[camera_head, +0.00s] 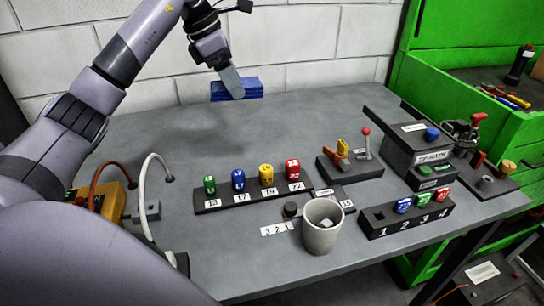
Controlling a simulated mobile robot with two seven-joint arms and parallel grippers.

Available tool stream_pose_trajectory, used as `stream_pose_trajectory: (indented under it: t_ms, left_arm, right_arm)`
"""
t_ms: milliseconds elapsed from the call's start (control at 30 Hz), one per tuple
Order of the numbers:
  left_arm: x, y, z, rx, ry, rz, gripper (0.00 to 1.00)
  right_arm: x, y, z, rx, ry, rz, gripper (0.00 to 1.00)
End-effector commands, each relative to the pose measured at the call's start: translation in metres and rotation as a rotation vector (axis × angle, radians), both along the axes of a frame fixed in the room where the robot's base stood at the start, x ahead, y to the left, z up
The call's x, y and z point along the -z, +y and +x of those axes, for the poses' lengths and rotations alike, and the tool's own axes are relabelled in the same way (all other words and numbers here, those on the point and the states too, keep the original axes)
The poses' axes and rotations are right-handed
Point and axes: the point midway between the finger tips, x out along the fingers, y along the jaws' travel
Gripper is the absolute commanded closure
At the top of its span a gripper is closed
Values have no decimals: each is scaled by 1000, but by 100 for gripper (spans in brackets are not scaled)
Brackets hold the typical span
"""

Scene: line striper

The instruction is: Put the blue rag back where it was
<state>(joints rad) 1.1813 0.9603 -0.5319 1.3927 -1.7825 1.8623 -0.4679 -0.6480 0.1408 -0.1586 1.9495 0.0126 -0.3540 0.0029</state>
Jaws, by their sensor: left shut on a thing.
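The blue rag (250,88) is a flat, folded, layered stack at the back of the grey table, near the white block wall. My left gripper (238,92) comes in from the upper left and reaches down to the rag. Its finger overlaps the rag's front face, and it is shut on the rag. I cannot tell whether the rag rests on the table or hangs just above it. My right gripper is not in view.
The grey table (150,135) is clear around the rag. In front stand a rack (240,194) with several coloured numbered pieces, a grey mug (322,228), a numbered block (405,222) and a lever box (345,165). A green cabinet (450,45) stands at right.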

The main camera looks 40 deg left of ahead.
Motion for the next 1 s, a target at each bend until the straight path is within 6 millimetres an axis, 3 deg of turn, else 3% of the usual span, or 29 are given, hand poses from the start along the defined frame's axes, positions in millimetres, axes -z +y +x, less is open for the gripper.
stream_pose_trajectory:
  t_ms: [133,267,800,1000]
  left_arm:
    - [-5,16,-5,-56,-1,-7,60]
    - [10,18,-5,-66,3,-8,60]
    - [126,17,-6,-62,4,-8,60]
    - [151,17,-5,-62,-1,-9,60]
  right_arm:
    - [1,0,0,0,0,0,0]
    - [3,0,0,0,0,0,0]
    - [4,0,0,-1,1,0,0]
    - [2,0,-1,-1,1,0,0]
